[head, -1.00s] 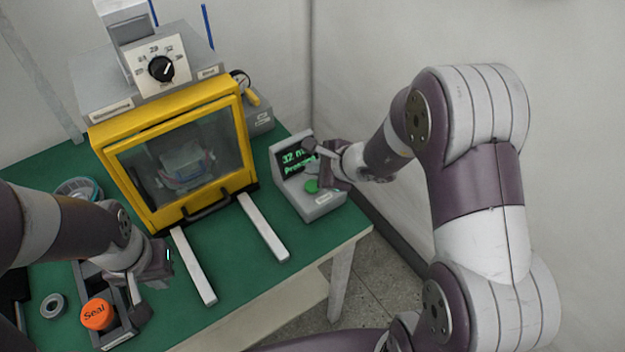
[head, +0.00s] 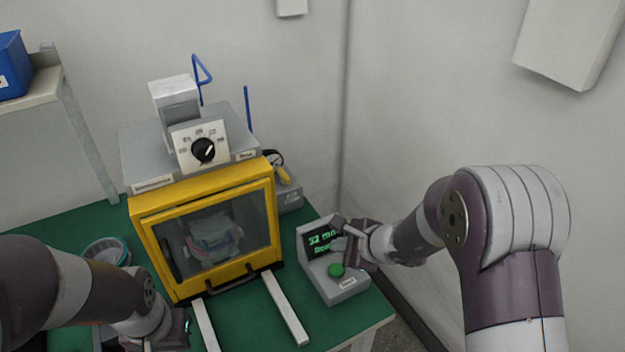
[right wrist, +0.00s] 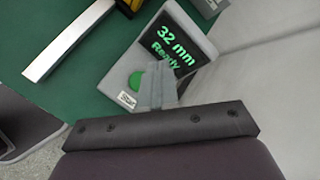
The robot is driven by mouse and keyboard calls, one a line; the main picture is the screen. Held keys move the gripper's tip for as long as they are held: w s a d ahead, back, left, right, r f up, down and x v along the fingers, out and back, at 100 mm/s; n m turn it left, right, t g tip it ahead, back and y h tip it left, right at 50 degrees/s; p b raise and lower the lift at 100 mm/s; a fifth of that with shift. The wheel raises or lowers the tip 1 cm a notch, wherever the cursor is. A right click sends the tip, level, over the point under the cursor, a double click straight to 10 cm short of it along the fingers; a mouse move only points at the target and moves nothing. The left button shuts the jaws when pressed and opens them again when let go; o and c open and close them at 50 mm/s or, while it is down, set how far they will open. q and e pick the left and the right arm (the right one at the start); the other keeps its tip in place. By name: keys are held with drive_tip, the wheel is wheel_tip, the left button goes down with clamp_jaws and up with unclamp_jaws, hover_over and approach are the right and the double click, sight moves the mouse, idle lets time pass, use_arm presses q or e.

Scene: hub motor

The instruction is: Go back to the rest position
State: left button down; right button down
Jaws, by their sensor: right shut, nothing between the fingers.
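My right gripper (head: 340,236) is shut and empty. It hangs in front of the grey control box (head: 349,287) with a green button (head: 336,270). In the right wrist view its closed fingers (right wrist: 158,86) overlap the box beside the green button (right wrist: 135,82); I cannot tell whether they touch it. The box's screen (right wrist: 173,47) reads "32 mm Ready". My left gripper (head: 168,338) is low at the left and cut by the bottom edge, so its jaws are unclear.
A yellow-framed press (head: 155,207) with a closed clear door and a black dial (head: 203,150) stands on the green table (head: 240,325). Two pale rails (head: 286,308) lie in front. A teal round container (head: 106,252) is at left. The wall is close on the right.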

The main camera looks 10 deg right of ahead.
drive_tip(key=s+f+n+g+h, duration=0.1)
drive_tip(key=s+n+g, duration=0.5)
drive_tip(key=s+n, duration=0.6)
drive_tip(key=s+d+r+n+h+p, duration=0.2)
drive_tip(key=s+d+r+n+h, duration=0.1)
drive_tip(key=s+n, duration=0.3)
drive_tip(key=d+r+n, duration=0.1)
drive_tip(key=n, duration=0.1)
drive_tip(key=shift+n+h, duration=0.4)
drive_tip(key=shift+s, duration=0.1)
idle(0.7)
